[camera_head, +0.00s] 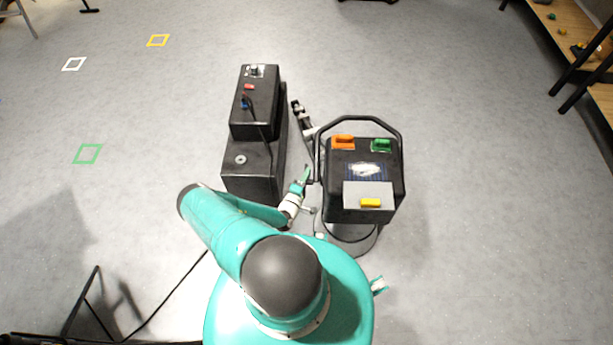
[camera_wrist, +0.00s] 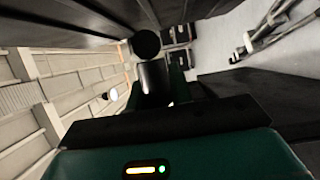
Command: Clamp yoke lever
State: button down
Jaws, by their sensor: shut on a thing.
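My gripper (camera_head: 305,177) is in the gap between two black machines, at the left side of the right one. In the wrist view my gripper (camera_wrist: 155,82) has its green fingers on either side of a dark, rod-like lever (camera_wrist: 153,78), shut on it. A round black knob (camera_wrist: 146,43) shows just beyond the fingertips. In the head view the lever is too small and too covered by my gripper to make out. I cannot tell whether it is the yoke lever or how far it is turned.
The right black machine (camera_head: 348,211) has a hoop-shaped bar and orange, green and yellow handles. A slim black-and-white part (camera_head: 302,115) stands between them. The floor left is open.

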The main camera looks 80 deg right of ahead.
jog(key=shift+w+d, duration=0.1)
jog(key=shift+w, duration=0.05)
jog(key=c, duration=1.4)
grip_release()
jog(key=shift+o, duration=0.2)
jog(key=w+a, duration=0.2)
jog(key=a, duration=1.1)
jog(key=shift+a+f, duration=0.15)
jog(key=shift+a, duration=0.2)
jog(key=shift+w, duration=0.2)
